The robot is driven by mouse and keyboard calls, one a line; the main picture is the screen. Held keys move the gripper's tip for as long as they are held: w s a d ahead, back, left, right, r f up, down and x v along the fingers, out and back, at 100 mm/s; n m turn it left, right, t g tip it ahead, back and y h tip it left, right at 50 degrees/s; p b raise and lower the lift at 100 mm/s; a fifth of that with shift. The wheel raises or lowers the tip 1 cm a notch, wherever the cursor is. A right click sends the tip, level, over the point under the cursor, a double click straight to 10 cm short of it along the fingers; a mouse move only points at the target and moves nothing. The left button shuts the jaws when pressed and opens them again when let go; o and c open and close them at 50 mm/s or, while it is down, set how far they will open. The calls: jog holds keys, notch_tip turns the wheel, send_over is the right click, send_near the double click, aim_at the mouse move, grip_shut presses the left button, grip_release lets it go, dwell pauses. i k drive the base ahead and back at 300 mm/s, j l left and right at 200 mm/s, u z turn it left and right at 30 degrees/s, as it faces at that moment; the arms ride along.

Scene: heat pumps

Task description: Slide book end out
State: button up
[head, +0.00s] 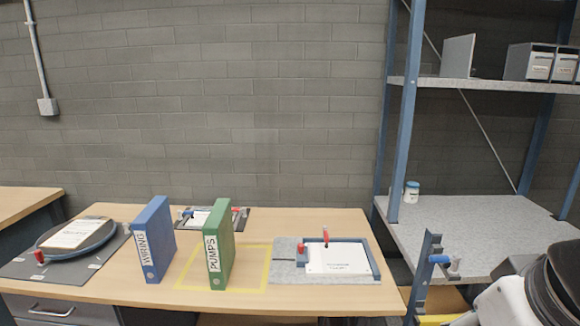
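A thin light-grey upright plate (458,56) stands on the upper shelf (500,86) of the rack at the right in the head view. It looks like the book end. Its foot is hard to make out at this size. There is a gap between it and the grey boxes (540,63) to its right. My gripper is not in view. White and black parts at the lower right look like my own arm, well below the upper shelf.
A blue WIRING binder (153,240) and a green PUMPS binder (218,245) stand on the wooden bench (110,288). A small white jar (411,192) stands on the lower shelf (480,228), otherwise mostly clear. A blue rack post (407,110) stands left of the plate.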

aim_at(457, 56)
jog(key=i+l, duration=0.45)
jog(key=l, duration=0.15)
jog(key=i+l, duration=0.5)
jog(key=l, duration=0.15)
jog(key=i+l, duration=0.45)
jog(key=l, duration=0.15)
